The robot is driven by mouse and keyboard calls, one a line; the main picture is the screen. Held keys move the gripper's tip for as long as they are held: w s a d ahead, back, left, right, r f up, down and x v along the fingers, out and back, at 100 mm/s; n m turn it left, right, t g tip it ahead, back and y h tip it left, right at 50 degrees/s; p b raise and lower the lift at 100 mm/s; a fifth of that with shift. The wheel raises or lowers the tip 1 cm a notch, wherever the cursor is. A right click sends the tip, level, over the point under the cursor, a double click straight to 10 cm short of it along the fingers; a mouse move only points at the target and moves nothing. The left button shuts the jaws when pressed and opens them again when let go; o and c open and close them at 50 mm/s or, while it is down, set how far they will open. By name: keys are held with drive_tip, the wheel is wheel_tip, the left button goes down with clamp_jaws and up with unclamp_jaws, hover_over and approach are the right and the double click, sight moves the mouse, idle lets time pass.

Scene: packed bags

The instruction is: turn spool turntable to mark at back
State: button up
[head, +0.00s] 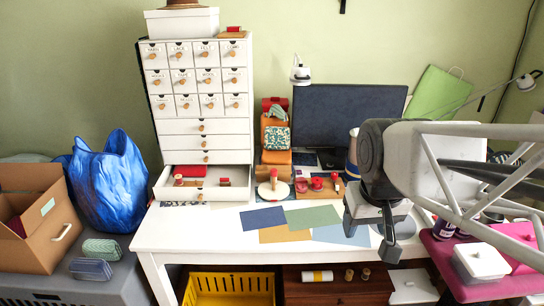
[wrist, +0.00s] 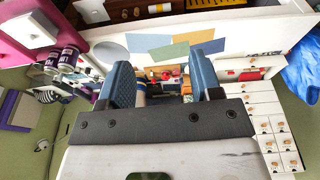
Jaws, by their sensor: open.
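What looks like the spool turntable is a small white round disc (head: 273,191) on the desk, in front of the stacked boxes. An upright red and wooden spool (head: 273,178) stands on it. A mark at its back is too small to make out. My gripper (head: 368,228) is open and empty over the right part of the desk, to the right of the disc and apart from it. In the wrist view, its two blue-grey fingers (wrist: 164,78) are spread wide. I cannot make out the turntable clearly there.
A wooden tray (head: 320,194) with red items sits right of the disc. Flat coloured sheets (head: 312,216) cover the desk front. An open drawer (head: 225,192) juts out on the left, and a monitor (head: 348,116) stands behind. A grey round plate (wrist: 111,47) lies near my gripper.

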drive_tip(key=w+a+r+n, duration=0.2)
drive_tip(key=w, duration=1.6)
drive_tip(key=n+g, duration=0.2)
drive_tip(key=n, duration=0.3)
hover_over(274, 170)
drive_tip(key=f, duration=2.3)
drive_tip(key=shift+s+d+f, duration=0.15)
drive_tip(key=shift+s+d, duration=0.05)
drive_tip(key=shift+w+a+f, duration=0.1)
drive_tip(key=shift+w+f, duration=0.15)
drive_tip(key=shift+f, duration=0.1)
drive_tip(key=shift+f, duration=0.1)
drive_tip(key=shift+f, duration=3.8)
clamp_jaws()
